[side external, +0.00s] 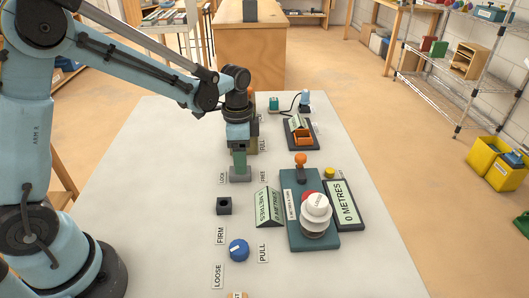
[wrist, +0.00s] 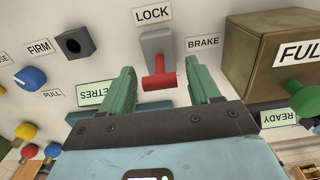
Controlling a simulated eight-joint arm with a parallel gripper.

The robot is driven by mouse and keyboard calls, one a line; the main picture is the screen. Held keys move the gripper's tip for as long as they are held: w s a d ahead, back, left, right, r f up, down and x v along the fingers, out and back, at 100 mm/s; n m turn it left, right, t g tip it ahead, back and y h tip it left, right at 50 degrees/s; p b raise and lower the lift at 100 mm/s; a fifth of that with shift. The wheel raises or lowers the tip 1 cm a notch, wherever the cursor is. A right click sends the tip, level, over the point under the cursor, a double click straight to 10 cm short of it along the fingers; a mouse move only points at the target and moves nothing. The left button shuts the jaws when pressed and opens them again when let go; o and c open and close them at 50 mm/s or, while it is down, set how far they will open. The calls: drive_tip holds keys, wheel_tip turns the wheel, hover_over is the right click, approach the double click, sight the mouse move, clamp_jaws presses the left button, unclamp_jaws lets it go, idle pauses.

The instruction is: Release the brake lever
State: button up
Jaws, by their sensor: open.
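The brake lever has a red T-shaped handle (wrist: 159,82) on a grey base (wrist: 156,43), between a LOCK label (wrist: 152,15) above and my gripper below in the wrist view. A BRAKE label (wrist: 203,43) sits beside it. My gripper (wrist: 160,68) is open, with one green finger on each side of the red handle and visible gaps to both. In the side external view my gripper (side external: 239,160) points down just over the lever's grey base (side external: 240,175); the red handle is hidden there. I cannot tell the lever's exact tilt.
A box marked FULL (wrist: 277,58) stands close right of the fingers in the wrist view. A black square socket (side external: 224,206), a blue knob (side external: 238,250) and a teal panel with a white stacked knob (side external: 317,208) stand nearer the camera. The table's left side is clear.

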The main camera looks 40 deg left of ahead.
drive_tip(key=shift+f, duration=0.1)
drive_tip(key=c, duration=1)
drive_tip(key=shift+w+d+f+g+y, duration=0.1)
drive_tip(key=shift+w+d+g+y, duration=0.35)
drive_tip(key=shift+g+y, duration=0.25)
drive_tip(key=shift+c, duration=0.2)
drive_tip(key=shift+w+d+f+g+y, duration=0.1)
drive_tip(key=shift+w+d+g+y, duration=0.1)
drive_tip(key=shift+g+y, duration=0.25)
drive_tip(key=shift+w+d+f+g+y, duration=0.1)
drive_tip(key=shift+w+g+y, duration=0.05)
drive_tip(key=shift+g+y, duration=0.3)
drive_tip(key=o, duration=1)
drive_tip(key=shift+o, duration=0.2)
